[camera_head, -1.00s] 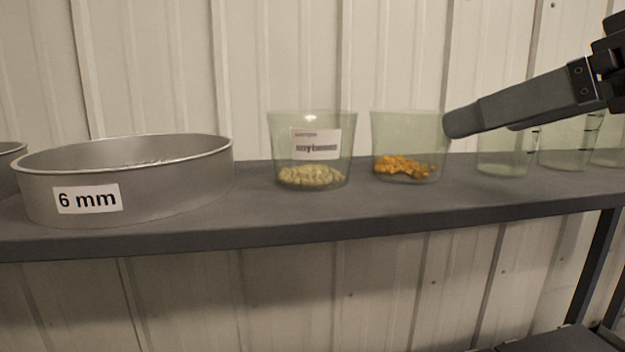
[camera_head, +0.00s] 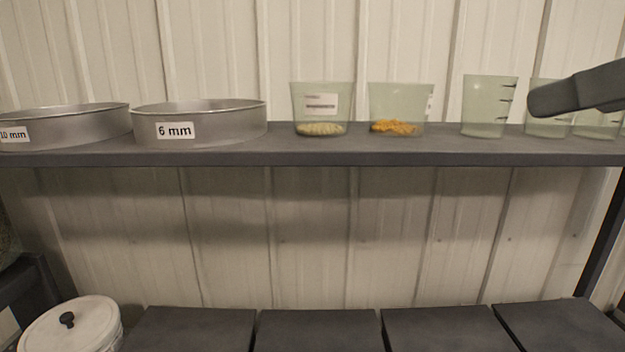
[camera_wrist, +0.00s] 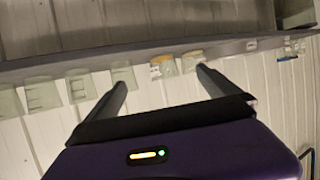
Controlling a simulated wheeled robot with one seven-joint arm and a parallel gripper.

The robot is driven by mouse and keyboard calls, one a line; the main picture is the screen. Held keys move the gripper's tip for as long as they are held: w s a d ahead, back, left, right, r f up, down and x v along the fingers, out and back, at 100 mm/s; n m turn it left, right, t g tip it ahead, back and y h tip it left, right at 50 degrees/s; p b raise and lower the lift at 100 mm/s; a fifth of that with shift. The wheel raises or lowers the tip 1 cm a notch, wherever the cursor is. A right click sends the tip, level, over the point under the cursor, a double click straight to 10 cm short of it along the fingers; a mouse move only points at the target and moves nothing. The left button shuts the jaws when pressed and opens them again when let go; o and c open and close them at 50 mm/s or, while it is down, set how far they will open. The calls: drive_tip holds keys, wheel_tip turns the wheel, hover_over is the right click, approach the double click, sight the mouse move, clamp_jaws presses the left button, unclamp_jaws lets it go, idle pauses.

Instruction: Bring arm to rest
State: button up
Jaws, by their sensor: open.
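My gripper (camera_head: 545,99) reaches in from the right edge in the head view, at the height of the shelf and in front of the cups on the right. In the wrist view the two fingers of my gripper (camera_wrist: 163,83) stand wide apart with nothing between them near the tips. The gripper is open and empty. A cup of orange seeds (camera_head: 397,125) and a labelled cup of pale seeds (camera_head: 320,122) stand on the shelf, left of and apart from the gripper. The rest of the arm is out of view.
The grey shelf (camera_head: 330,152) also holds a 6 mm sieve (camera_head: 235,122), a 10 mm sieve (camera_head: 75,126) and several empty measuring cups (camera_head: 487,105). Below are several dark flat panels (camera_head: 320,330) and a white lidded container (camera_head: 68,328). Space between shelf and panels is clear.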

wheel_tip(320, 180, up, 10)
drive_tip(key=w+n+t+y, duration=0.1)
drive_tip(key=w+t+y, duration=0.15)
drive_tip(key=t, duration=0.25)
drive_tip(key=w+d+f+m+t+h, duration=0.2)
drive_tip(key=d+f+m+t+h, duration=0.25)
drive_tip(key=f, duration=0.35)
drive_tip(key=w+d+f+m+t+h, duration=0.1)
drive_tip(key=d+f+m+t+h, duration=0.25)
drive_tip(key=d+f+m, duration=0.35)
wheel_tip(320, 180, down, 14)
drive_tip(key=s+a+m+g+h+b, duration=0.1)
drive_tip(key=s+a+g+h, duration=0.15)
drive_tip(key=h, duration=0.25)
drive_tip(key=s+a+f+n+g+b, duration=0.1)
drive_tip(key=s+a+f, duration=0.3)
drive_tip(key=f, duration=0.5)
drive_tip(key=s+a+f+n+g, duration=0.1)
drive_tip(key=s+f, duration=0.5)
drive_tip(key=f, duration=0.2)
drive_tip(key=s+a+f+n+g+y, duration=0.2)
drive_tip(key=s+a+f+g, duration=0.1)
drive_tip(key=s+f, duration=0.5)
drive_tip(key=s+a+f+n+g+y+b, duration=0.1)
drive_tip(key=s+a+f+n+g+y, duration=0.2)
drive_tip(key=s+a+f, duration=0.2)
drive_tip(key=s+f, duration=0.3)
drive_tip(key=s, duration=0.4)
drive_tip(key=shift+f, duration=0.3)
drive_tip(key=shift+a, duration=0.1)
